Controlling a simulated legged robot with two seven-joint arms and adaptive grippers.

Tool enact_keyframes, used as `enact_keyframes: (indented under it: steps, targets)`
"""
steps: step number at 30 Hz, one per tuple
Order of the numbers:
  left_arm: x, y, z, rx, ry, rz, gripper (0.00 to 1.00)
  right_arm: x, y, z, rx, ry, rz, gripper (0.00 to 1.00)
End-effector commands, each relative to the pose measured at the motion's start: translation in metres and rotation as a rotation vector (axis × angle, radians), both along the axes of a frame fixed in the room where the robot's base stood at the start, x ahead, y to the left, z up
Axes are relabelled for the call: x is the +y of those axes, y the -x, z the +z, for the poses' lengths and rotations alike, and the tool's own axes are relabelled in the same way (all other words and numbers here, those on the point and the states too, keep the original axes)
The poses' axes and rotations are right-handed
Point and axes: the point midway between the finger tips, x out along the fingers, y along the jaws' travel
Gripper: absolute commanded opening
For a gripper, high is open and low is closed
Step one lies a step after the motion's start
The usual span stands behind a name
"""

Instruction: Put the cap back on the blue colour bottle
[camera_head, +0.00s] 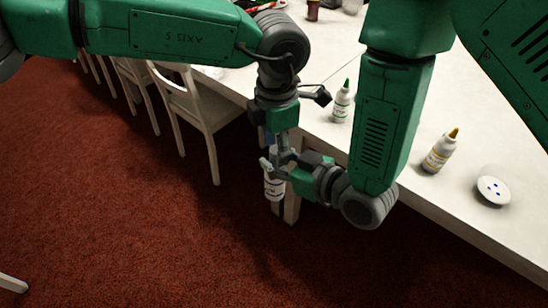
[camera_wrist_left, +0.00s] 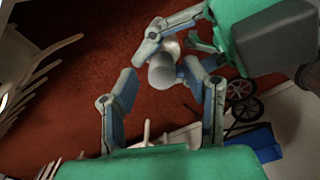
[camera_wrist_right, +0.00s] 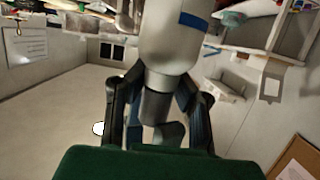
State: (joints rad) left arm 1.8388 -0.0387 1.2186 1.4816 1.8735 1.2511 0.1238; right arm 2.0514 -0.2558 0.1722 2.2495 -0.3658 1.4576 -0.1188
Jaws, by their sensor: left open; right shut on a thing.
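The blue colour bottle (camera_head: 275,188) is white with a blue-marked label. It hangs below my right gripper (camera_head: 272,166), which is shut on its upper part, off the table's edge. In the right wrist view the bottle (camera_wrist_right: 180,45) shows a blue band; its narrower grey end lies between the fingers. My left gripper (camera_head: 276,141) is open just above the right one. In the left wrist view, its spread fingers lie either side of the bottle (camera_wrist_left: 163,72), apart from it. I cannot make out a separate cap.
On the white table (camera_head: 455,205) stand a green-tipped bottle (camera_head: 342,102) and a yellow-tipped bottle (camera_head: 440,150). A small white disc with blue dots (camera_head: 493,190) lies to the right. White chairs (camera_head: 195,110) stand at the left; open red carpet lies in front.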

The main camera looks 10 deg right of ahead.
Motion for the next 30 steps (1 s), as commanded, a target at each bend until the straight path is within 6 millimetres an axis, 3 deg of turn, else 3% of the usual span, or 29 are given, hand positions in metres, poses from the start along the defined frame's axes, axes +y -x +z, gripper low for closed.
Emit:
enact_keyframes:
  steps: [7, 15, 16, 19, 23, 30]
  targets:
    - [-0.001, 0.000, 0.033, -0.001, 0.001, 0.000, 0.41, 0.000, 0.000, 0.001, -0.002, -0.001, 0.000, 0.00]
    - [0.000, 0.000, 0.036, 0.000, -0.001, 0.000, 0.41, 0.000, -0.001, 0.000, -0.001, -0.001, 0.000, 0.00]
    - [-0.001, 0.000, 0.036, 0.000, 0.000, 0.000, 0.30, 0.000, -0.001, 0.000, -0.001, -0.001, 0.000, 0.00]
    - [-0.001, 0.000, 0.039, -0.002, 0.000, 0.027, 0.30, 0.000, 0.000, 0.000, -0.001, -0.001, 0.000, 0.00]
    - [-0.001, 0.000, 0.053, -0.005, -0.001, 0.170, 0.30, 0.000, 0.000, 0.001, -0.001, -0.001, 0.000, 0.00]
    - [-0.001, 0.001, 0.092, -0.011, -0.002, 0.584, 0.30, 0.000, 0.000, 0.001, -0.001, -0.001, 0.000, 0.00]
